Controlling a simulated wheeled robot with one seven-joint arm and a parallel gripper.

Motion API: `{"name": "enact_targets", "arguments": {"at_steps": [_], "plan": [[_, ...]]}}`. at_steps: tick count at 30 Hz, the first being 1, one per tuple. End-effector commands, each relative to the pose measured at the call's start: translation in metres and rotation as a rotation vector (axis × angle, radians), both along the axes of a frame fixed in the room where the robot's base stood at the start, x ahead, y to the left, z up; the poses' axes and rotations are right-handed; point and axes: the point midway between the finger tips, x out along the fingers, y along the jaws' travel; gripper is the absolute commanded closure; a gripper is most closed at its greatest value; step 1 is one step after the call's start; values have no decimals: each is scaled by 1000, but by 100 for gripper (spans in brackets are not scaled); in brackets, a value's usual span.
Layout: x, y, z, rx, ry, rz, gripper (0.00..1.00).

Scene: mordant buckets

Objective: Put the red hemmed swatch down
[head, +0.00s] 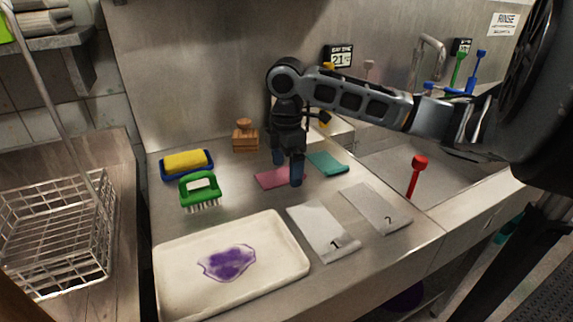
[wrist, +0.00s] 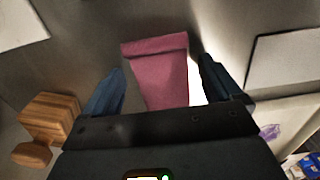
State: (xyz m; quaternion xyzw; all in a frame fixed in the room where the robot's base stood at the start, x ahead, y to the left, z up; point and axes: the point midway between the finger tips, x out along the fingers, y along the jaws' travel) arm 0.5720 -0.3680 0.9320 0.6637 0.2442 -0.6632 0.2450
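The red hemmed swatch (head: 270,178) is a small pinkish-red cloth with a folded hem along one edge. It appears to lie flat on the steel counter, beneath my gripper (head: 287,172). In the wrist view the swatch (wrist: 158,75) shows between the two blue fingers of my gripper (wrist: 162,88), with a gap on each side. The fingers are spread and grip nothing. Part of the swatch is hidden behind the gripper body in the wrist view.
A teal swatch (head: 328,163) lies just right of it. Grey cloths 1 (head: 323,230) and 2 (head: 376,207) lie in front. A white tray (head: 180,285) with a purple stain, a green brush (head: 200,188), a yellow sponge (head: 187,162) and a wooden block (head: 245,138) stand around.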

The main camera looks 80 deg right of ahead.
Motion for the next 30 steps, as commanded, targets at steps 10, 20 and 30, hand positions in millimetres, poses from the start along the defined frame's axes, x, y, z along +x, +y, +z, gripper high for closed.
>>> {"name": "enact_targets", "arguments": {"at_steps": [10,20,30], "plan": [[0,0,6,-1,-1,0,6],[1,0,64,-3,-1,2,6],[1,0,116,-1,1,1,6]]}}
